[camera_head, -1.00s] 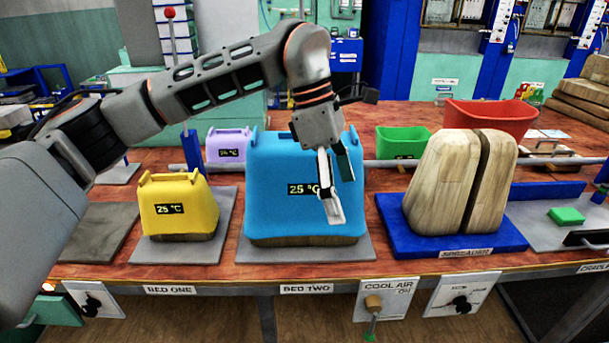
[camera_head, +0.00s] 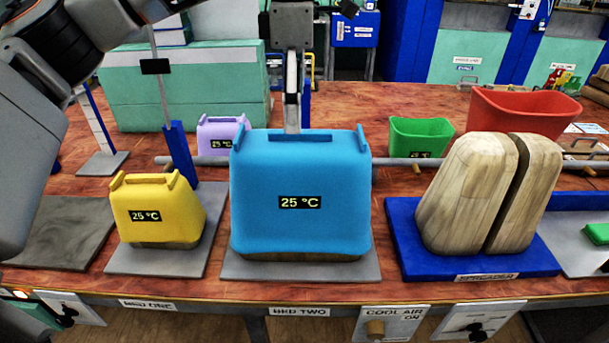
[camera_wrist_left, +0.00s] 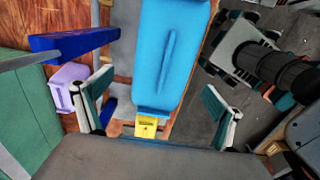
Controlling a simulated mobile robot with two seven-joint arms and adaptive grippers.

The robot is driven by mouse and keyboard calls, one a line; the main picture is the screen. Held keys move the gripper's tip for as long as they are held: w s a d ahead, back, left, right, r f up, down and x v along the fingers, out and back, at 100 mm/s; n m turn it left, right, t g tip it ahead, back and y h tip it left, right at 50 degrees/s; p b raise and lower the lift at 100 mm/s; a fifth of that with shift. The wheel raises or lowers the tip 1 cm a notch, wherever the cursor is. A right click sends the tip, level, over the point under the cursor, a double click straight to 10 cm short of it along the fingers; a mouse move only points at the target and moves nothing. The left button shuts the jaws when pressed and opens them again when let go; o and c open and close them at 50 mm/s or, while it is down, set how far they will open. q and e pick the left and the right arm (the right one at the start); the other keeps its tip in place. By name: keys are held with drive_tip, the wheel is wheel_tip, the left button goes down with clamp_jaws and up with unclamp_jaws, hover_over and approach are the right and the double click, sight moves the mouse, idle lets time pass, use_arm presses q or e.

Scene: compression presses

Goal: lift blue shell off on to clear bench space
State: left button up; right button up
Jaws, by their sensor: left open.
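The blue shell (camera_head: 300,185) sits upright over a wooden form on the grey bed-two plate (camera_head: 240,270), its display reading 25 °C. In the left wrist view its top (camera_wrist_left: 168,55), with a raised ridge, shows beyond the fingers. My left gripper (camera_head: 292,126) points down at the shell's top centre in the head view; its fingers look edge-on there. In the left wrist view the gripper (camera_wrist_left: 160,108) is open, with one finger on either side of the shell's line. Contact cannot be told. What looks like my right gripper (camera_wrist_left: 252,40) shows small at the upper right, its jaws unclear.
A yellow shell (camera_head: 158,212) is left of the blue one; a lilac shell (camera_head: 222,135) and green bin (camera_head: 420,138) stand behind. A wooden form (camera_head: 467,195) on a blue base is to the right. A grey rail (camera_head: 385,163) crosses behind. Bare bench (camera_head: 340,115) lies beyond it.

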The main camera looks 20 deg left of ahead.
sight(296, 140)
use_arm(q)
drive_tip(key=shift+s+f, duration=0.2)
drive_tip(key=shift+f, duration=0.25)
drive_tip(key=shift+s+f, duration=0.2)
drive_tip(key=shift+f, duration=0.25)
drive_tip(key=f+b, duration=0.1)
drive_tip(key=f, duration=0.3)
drive_tip(key=shift+d+f, duration=0.2)
drive_tip(key=shift+f, duration=0.2)
drive_tip(key=c, duration=1.6)
use_arm(e)
drive_tip(key=shift+s+d+f, duration=0.15)
drive_tip(key=shift+s+f, duration=0.15)
drive_tip(key=shift+f, duration=0.35)
use_arm(q)
drive_tip(key=shift+w+r, duration=0.1)
drive_tip(key=shift+r, duration=0.05)
